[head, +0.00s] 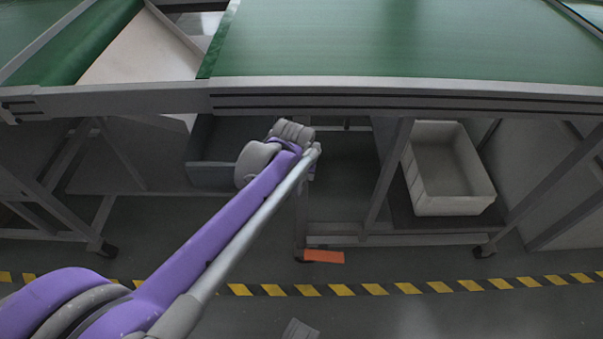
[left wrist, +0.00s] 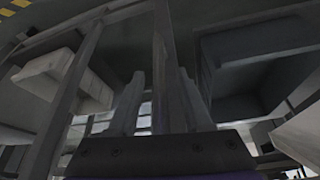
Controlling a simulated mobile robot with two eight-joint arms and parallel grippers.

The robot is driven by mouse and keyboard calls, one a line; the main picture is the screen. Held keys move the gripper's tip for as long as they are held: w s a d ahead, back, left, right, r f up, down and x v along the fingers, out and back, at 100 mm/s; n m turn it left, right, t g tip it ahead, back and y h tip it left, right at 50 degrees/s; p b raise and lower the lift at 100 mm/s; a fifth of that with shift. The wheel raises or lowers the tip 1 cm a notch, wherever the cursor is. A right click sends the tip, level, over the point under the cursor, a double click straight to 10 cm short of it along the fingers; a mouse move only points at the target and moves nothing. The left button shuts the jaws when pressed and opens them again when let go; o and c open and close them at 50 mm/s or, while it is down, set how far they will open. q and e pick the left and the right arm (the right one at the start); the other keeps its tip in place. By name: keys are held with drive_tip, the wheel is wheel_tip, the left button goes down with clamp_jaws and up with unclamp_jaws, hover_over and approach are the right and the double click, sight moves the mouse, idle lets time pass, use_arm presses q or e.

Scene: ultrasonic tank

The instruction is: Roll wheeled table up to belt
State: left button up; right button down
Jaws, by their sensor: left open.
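A green belt surface (head: 400,40) on a grey metal frame (head: 420,88) spans the top of the head view. Below it are grey legs on casters, with one caster (head: 485,250) at the right and another (head: 106,249) at the left. I cannot tell which legs belong to the wheeled table and which to the belt. My left arm reaches under the frame's front edge, and its fingers are hidden in the head view. In the left wrist view my left gripper (left wrist: 160,76) is open, with a grey upright post (left wrist: 164,35) between or just beyond its fingers.
A pale bin (head: 455,204) sits on a low shelf at the right, and a dark grey bin (head: 210,174) is behind my arm. An orange piece (head: 323,257) lies by the middle leg.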

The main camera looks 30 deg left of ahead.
use_arm(q)
clamp_jaws()
idle(1.3)
